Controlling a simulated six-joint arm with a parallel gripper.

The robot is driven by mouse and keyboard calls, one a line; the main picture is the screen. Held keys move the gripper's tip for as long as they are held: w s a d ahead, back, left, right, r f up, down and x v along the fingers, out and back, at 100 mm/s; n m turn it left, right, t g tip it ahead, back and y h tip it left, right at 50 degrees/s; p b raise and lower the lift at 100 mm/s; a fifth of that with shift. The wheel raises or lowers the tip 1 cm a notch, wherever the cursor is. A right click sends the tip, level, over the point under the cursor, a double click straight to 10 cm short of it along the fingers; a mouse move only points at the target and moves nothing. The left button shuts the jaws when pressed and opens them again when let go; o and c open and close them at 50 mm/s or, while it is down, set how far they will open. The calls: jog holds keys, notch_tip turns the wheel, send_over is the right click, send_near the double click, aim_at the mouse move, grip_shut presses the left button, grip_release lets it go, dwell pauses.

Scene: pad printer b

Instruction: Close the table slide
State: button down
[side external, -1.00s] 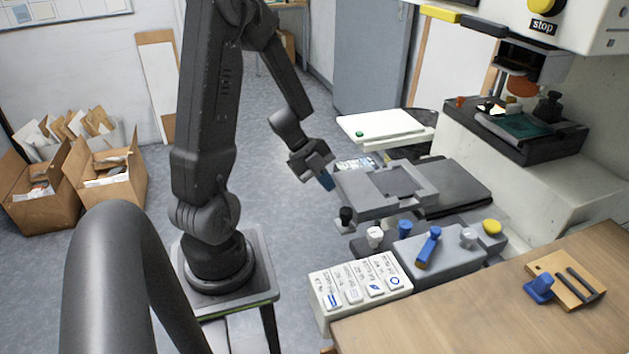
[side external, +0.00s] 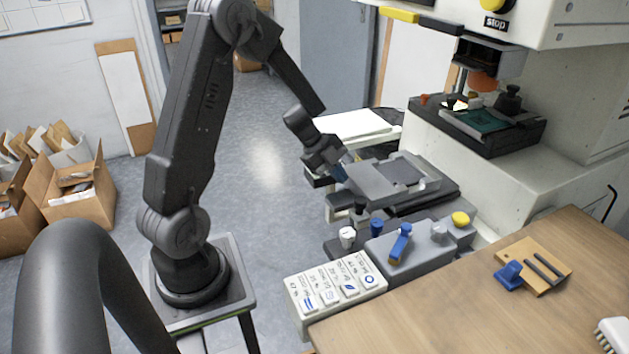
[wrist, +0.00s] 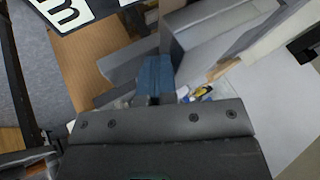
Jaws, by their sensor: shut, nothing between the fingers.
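The table slide (side external: 372,182) is a flat grey plate with a square recess, in the middle of the side external view. It lies over a dark base (side external: 448,194), which shows as a narrow strip beyond its right end. My gripper (side external: 341,173) is at the slide's left end, tilted down. Its blue fingertips are shut with nothing between them and appear to touch the slide's end. In the wrist view the shut blue fingers (wrist: 155,77) point at grey machine parts; exact contact is hard to tell there.
A control block with a blue lever (side external: 401,243) and knobs stands in front of the slide, beside a white button panel (side external: 335,290). A white shelf (side external: 350,125) lies behind. The printer head (side external: 485,75) overhangs at right. Open floor lies left.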

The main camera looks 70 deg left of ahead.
aim_at(357, 170)
jog(key=w, duration=0.5)
jog(key=shift+w, duration=0.2)
jog(key=shift+s, duration=0.2)
